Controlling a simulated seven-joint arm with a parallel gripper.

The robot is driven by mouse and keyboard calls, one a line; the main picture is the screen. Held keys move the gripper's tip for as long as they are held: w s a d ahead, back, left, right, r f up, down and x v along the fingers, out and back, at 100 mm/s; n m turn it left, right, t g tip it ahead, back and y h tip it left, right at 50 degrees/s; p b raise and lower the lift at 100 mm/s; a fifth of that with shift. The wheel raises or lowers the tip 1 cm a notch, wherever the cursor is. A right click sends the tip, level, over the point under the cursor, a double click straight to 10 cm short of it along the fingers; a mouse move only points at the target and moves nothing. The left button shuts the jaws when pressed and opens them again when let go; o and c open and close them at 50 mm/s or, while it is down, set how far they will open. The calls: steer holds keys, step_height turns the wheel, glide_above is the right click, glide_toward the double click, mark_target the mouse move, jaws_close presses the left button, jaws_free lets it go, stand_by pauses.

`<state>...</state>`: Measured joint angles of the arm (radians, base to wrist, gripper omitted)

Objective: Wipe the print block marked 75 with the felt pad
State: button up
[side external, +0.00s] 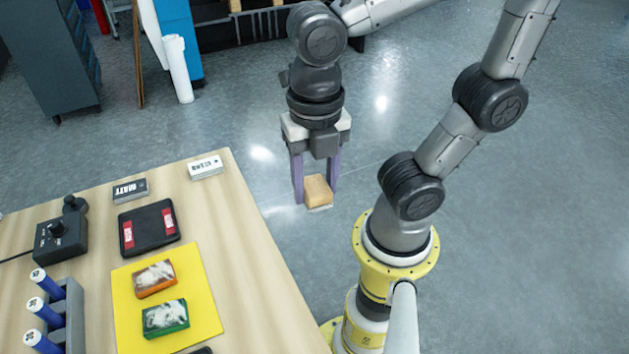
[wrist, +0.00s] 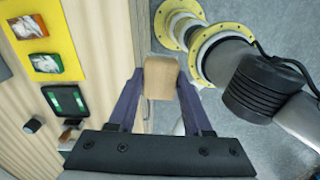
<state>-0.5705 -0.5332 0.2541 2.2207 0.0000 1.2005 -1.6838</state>
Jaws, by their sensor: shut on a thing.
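My gripper (side external: 315,197) is shut on a tan block with a pale underside, which looks like the felt pad (side external: 318,189). It holds the pad in the air, off the table's right edge in the side view. The pad also shows between the fingers in the wrist view (wrist: 160,77). An orange block (side external: 155,278) and a green block (side external: 165,318) lie on a yellow mat (side external: 203,290), both with white smears on top. They also show in the wrist view, orange (wrist: 28,27) and green (wrist: 47,64). I cannot read a 75 on either.
A black tray with red labels (side external: 149,228) lies above the mat, with two small sign blocks, MATT (side external: 130,191) and another (side external: 206,167). The table's right strip is bare.

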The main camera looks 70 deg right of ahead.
steer(key=shift+w+a+r, duration=0.1)
steer(key=shift+c, duration=0.4)
steer(key=w+a+r, duration=0.4)
steer(key=w+a, duration=0.1)
steer(key=w, duration=0.2)
glide_above(154, 286)
step_height(154, 286, down, 6)
steer(key=f, duration=0.1)
steer(key=shift+s+d+f, duration=0.1)
steer(key=shift+f, duration=1.6)
steer(key=shift+s+d+f, duration=0.1)
steer(key=shift+f, duration=1.55)
steer(key=shift+w+d+f, duration=0.2)
steer(key=shift+w+f, duration=0.2)
steer(key=shift+f, duration=0.25)
steer(key=shift+w+d+f, duration=0.1)
steer(key=shift+w+d, duration=0.9)
steer(key=shift+w, duration=0.1)
steer(key=shift+s+a, duration=1.3)
steer(key=shift+s, duration=0.2)
steer(key=shift+w+d, duration=0.1)
steer(key=shift+w, duration=0.35)
steer(key=shift+w+d, duration=1.15)
steer(key=shift+w, duration=0.2)
steer(key=s+a, duration=0.2)
steer(key=s, duration=0.1)
steer(key=shift+s+a, duration=0.1)
steer(key=shift+a, duration=0.25)
step_height(154, 286, up, 8)
